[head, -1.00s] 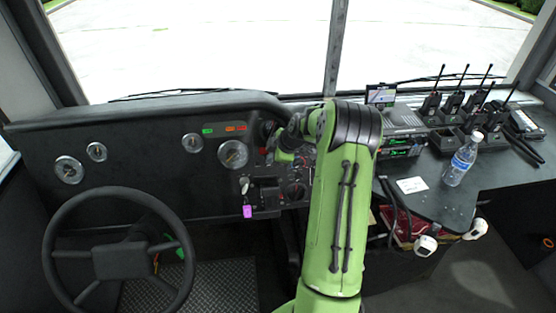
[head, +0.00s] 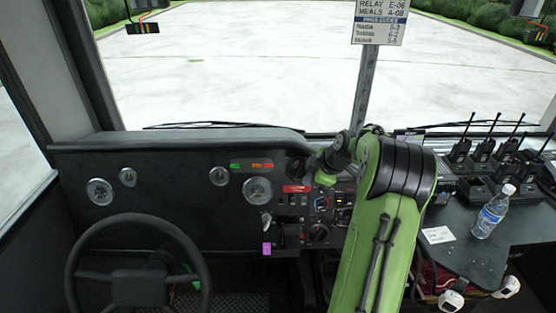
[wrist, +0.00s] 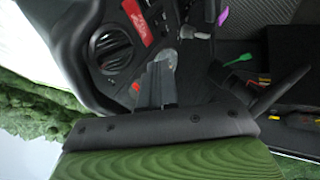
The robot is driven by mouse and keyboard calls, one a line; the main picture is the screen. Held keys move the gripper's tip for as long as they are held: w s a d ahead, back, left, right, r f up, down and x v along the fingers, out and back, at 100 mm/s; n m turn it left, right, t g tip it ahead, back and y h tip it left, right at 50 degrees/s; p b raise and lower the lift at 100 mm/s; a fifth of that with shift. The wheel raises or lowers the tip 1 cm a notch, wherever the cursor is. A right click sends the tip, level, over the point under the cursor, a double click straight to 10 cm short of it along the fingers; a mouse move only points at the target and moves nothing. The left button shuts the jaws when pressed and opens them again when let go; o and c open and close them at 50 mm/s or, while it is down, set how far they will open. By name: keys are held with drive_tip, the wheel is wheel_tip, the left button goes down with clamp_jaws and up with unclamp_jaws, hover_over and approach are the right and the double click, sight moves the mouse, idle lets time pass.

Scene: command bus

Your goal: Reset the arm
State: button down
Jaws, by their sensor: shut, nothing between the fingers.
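My green arm (head: 385,235) rises from the bottom of the head view and bends at a dark elbow, with its forward part reaching left in front of the dashboard. My gripper (wrist: 160,72) shows in the wrist view as two grey fingers set close together. It is shut and empty, over the dashboard controls. In the head view the fingers cannot be made out against the dark panel.
The steering wheel (head: 138,272) is at lower left. The dashboard has a red label (head: 296,188) and a purple tag (head: 266,248). On the right counter (head: 470,250) stand a water bottle (head: 491,212) and several radios (head: 482,150). A sign (head: 380,22) hangs above.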

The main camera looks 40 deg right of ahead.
drive_tip(key=s+a+r+m, duration=0.1)
drive_tip(key=s+a+r, duration=0.1)
drive_tip(key=a+r, duration=0.35)
drive_tip(key=s+a+r+m+g, duration=0.1)
drive_tip(key=s+a+r+m, duration=0.1)
drive_tip(key=a, duration=0.7)
drive_tip(key=s+a+r+m, duration=0.1)
drive_tip(key=s+a+r, duration=0.1)
drive_tip(key=a+r, duration=0.35)
drive_tip(key=s+a+m, duration=0.3)
drive_tip(key=s+a, duration=0.2)
drive_tip(key=s, duration=0.4)
drive_tip(key=s+a+f+m+p, duration=0.1)
drive_tip(key=s+a+m, duration=0.2)
drive_tip(key=s+a, duration=0.3)
drive_tip(key=s, duration=0.3)
drive_tip(key=shift+a+f+h, duration=0.15)
drive_tip(key=shift+f+h, duration=0.05)
drive_tip(key=shift+h, duration=0.1)
drive_tip(key=shift+s, duration=0.1)
